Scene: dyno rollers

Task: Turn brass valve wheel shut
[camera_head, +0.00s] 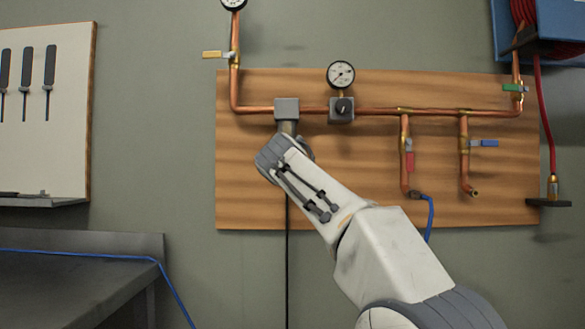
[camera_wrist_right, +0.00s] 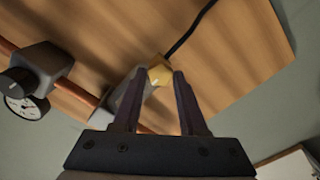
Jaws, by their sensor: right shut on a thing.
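My right arm reaches up from the lower right in the head view, with its hand (camera_head: 275,152) just below a grey block (camera_head: 287,108) on the copper pipe. The hand hides its own fingers and what they hold there. In the right wrist view, the fingers of my right gripper (camera_wrist_right: 160,80) are shut on a small brass piece, the valve wheel (camera_wrist_right: 159,74), below a grey body (camera_wrist_right: 128,98). Only one end of the wheel shows, so its turn cannot be read. My left gripper is in neither view.
A gauge (camera_head: 341,75) with a black knob (camera_head: 343,106) sits to the right on the wooden board (camera_head: 250,190). A red-handled valve (camera_head: 409,160) and a blue-handled valve (camera_head: 484,143) hang farther right. A black cable (camera_wrist_right: 192,32) runs from near the wheel. A bench (camera_head: 70,285) stands lower left.

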